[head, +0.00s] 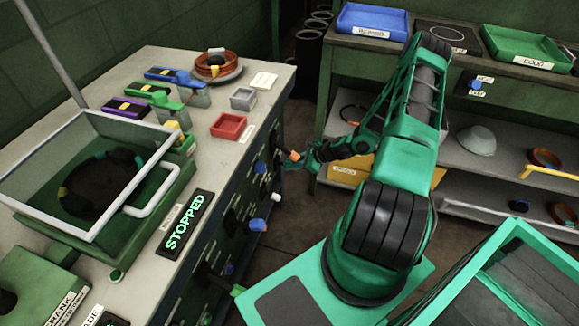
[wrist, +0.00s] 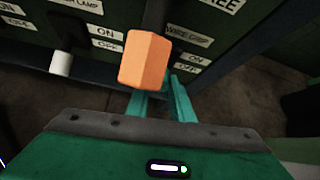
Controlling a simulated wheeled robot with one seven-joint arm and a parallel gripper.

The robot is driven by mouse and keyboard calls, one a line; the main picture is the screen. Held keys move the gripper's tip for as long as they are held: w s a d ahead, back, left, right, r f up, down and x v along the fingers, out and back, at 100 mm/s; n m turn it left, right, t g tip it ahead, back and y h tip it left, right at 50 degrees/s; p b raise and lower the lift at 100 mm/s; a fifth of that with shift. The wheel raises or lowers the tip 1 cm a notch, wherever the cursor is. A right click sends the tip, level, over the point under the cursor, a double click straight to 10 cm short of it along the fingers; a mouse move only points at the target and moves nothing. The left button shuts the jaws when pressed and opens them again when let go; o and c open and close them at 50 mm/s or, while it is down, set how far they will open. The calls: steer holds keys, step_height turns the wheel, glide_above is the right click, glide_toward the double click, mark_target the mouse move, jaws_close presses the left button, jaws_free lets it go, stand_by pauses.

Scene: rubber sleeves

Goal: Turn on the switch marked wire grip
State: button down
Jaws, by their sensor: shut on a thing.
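The wire grip switch has an orange handle (wrist: 145,58) on a dark stem, left of the "WIRE GRIP" label (wrist: 187,37) and its ON and OFF tags. In the head view the orange handle (head: 294,156) stands out from the bench's front panel. My gripper (head: 309,156) is right at it. In the wrist view my gripper's teal fingers (wrist: 163,90) are partly behind the handle. My gripper is shut on the switch, but the handle hides the exact contact. I cannot tell whether the lever stands at ON or OFF.
A white switch handle (wrist: 61,63) sits to the left on the same panel, with a lamp label nearby. Blue handles (head: 258,225) stick out further along the front. The bench display (head: 184,228) reads STOPPED. Shelves (head: 474,170) stand right of the aisle.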

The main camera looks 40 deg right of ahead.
steer(key=shift+a, duration=0.1)
steer(key=c, duration=1.6)
jaws_free()
steer(key=shift+o, duration=0.2)
steer(key=v, duration=1)
steer(key=shift+s+d+r, duration=0.2)
steer(key=shift+r, duration=0.05)
